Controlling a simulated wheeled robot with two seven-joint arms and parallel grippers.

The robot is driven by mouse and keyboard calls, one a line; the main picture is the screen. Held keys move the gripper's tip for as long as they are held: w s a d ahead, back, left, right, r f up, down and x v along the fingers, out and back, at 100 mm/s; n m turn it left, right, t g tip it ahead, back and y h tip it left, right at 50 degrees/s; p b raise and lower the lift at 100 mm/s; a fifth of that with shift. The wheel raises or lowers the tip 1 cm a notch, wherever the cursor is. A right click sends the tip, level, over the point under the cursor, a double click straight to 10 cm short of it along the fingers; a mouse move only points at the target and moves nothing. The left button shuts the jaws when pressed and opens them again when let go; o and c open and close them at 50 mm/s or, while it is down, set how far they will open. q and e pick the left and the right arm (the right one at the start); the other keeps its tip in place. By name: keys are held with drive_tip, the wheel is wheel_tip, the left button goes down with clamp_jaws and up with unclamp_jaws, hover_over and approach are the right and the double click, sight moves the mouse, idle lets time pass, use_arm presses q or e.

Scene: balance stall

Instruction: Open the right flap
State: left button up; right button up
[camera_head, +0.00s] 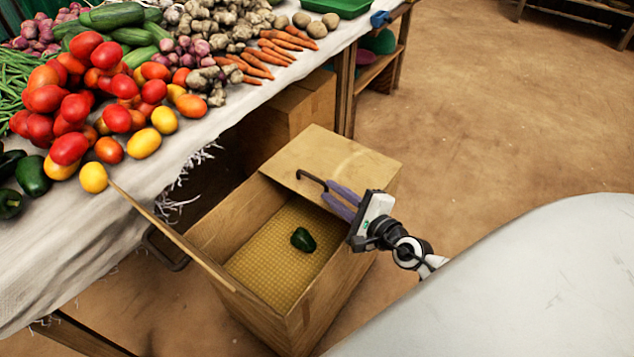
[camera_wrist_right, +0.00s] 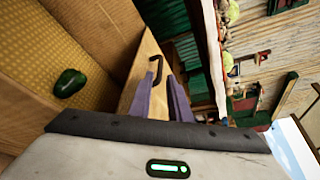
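A wooden crate (camera_head: 314,307) stands on the ground, with a yellow woven bottom inside. Its left flap (camera_head: 165,225) stands raised, with a dark handle (camera_head: 163,252) on its outer side. The right flap (camera_head: 335,155) covers the far right part of the crate and has a dark bent handle (camera_head: 311,178). My right gripper (camera_head: 326,189) has its purple fingertips at the end of this handle, with a gap between the fingers. The handle also shows just beyond the fingers in the right wrist view (camera_wrist_right: 154,70). Whether they touch is unclear. My left gripper is out of view.
A green pepper (camera_head: 303,239) lies in the crate. A cloth-covered table (camera_head: 115,235) with vegetables stands along the left. A cardboard box (camera_head: 295,105) stands behind the crate, under the table. The dirt floor (camera_head: 490,110) to the right is clear.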

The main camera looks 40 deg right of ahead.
sight(316, 180)
drive_tip(key=b+x, duration=0.1)
drive_tip(key=x, duration=0.6)
drive_tip(key=shift+w, duration=0.1)
clamp_jaws()
